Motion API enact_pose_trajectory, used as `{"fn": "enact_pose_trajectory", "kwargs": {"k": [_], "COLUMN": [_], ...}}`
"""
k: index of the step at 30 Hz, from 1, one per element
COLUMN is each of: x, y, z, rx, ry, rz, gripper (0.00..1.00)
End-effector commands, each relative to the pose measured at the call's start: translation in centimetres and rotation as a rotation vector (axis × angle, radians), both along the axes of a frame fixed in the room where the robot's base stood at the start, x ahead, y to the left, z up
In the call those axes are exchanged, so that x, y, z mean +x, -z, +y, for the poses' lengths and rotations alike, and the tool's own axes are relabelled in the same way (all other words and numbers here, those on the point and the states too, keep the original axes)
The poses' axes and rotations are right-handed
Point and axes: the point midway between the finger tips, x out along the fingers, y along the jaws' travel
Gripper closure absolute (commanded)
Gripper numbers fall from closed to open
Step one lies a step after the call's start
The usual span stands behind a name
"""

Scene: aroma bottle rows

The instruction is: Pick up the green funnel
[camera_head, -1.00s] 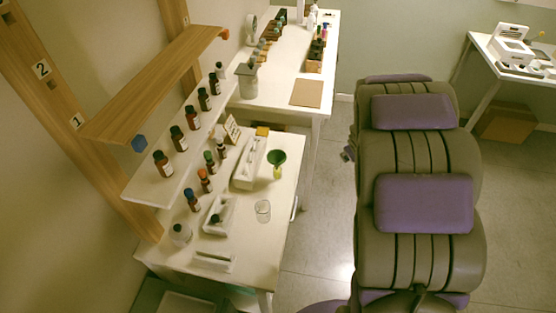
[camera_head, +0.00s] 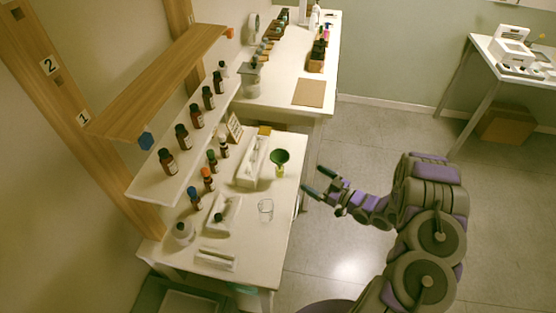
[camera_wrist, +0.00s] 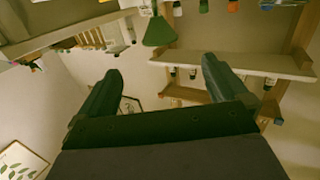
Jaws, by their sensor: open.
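The green funnel (camera_head: 280,156) stands upright on the white table, near its right edge, in the mouth of a small yellow-green vessel (camera_head: 280,171). In the wrist view the funnel (camera_wrist: 159,31) shows near the top, ahead of and between my fingers, apart from them. My gripper (camera_head: 319,180) is open and empty, to the right of the table edge and the funnel. Its two dark fingers also show in the wrist view (camera_wrist: 160,80), spread wide with nothing between them.
A clear glass beaker (camera_head: 265,210) stands in front of the funnel. A white tray (camera_head: 246,178) lies just left of it. Dark bottles (camera_head: 196,117) line the shelf (camera_head: 148,187). The floor (camera_head: 350,130) right of the table is clear.

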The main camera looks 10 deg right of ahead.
Motion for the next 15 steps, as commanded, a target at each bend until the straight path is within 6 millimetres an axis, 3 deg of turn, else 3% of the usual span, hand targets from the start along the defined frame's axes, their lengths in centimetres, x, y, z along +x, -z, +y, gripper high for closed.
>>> {"fn": "enact_pose_trajectory", "kwargs": {"k": [5,15], "x": [0.1,4.4], "y": [0.0,-0.1], "z": [0.7,4.7], "rx": [0.042,0.036], "ry": [-0.014,-0.016], "rz": [-0.021,-0.023], "gripper": [0.0,0.0]}}
